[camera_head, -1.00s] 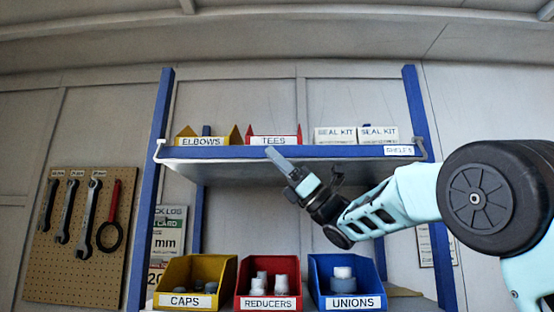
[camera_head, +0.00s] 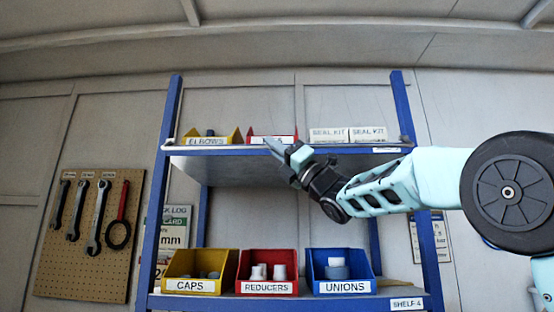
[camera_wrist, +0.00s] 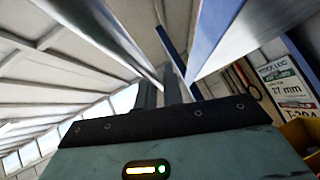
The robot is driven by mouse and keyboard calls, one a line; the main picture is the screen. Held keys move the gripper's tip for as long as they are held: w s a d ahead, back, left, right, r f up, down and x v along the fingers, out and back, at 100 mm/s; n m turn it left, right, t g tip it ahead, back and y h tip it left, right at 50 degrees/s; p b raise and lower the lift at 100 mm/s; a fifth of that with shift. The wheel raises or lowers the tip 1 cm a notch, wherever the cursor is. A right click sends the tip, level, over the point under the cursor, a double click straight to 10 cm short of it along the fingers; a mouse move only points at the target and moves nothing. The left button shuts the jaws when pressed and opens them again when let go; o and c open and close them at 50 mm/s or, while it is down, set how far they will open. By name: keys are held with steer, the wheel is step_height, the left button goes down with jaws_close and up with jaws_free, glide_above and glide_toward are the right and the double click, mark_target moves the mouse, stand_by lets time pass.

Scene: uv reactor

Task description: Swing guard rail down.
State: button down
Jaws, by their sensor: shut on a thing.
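The guard rail (camera_head: 225,148) shows as a thin pale bar along the front of the upper blue shelf (camera_head: 212,152). My gripper (camera_head: 271,146) reaches in from the right at the shelf front, near the red TEES bin, and is shut on the rail. In the wrist view a long pale bar (camera_wrist: 112,37) runs to the dark fingers (camera_wrist: 160,92) of my gripper. A blue-edged shelf surface (camera_wrist: 215,42) lies to the right of them. The exact contact between fingers and rail is too small to make out.
The upper shelf holds a yellow ELBOWS bin (camera_head: 212,139), a red TEES bin (camera_head: 256,139) and white seal kit boxes (camera_head: 347,134). Below stand CAPS (camera_head: 190,286), REDUCERS (camera_head: 268,288) and UNIONS (camera_head: 345,287) bins. A tool pegboard (camera_head: 75,270) hangs at left.

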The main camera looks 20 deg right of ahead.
step_height(320, 180, up, 6)
steer(key=s+m+t+h+p, duration=0.1)
steer(key=m+t+h+p, duration=0.2)
steer(key=m+h+p, duration=0.8)
steer(key=m+p, duration=0.2)
steer(key=m, duration=0.2)
steer(key=shift+s+a, duration=0.2)
steer(key=shift+h+p, duration=0.3)
steer(key=shift+p, duration=0.05)
steer(key=shift+w+f+m, duration=0.1)
steer(key=shift+m, duration=0.2)
steer(key=c, duration=1.5)
jaws_free()
steer(key=shift+c, duration=0.2)
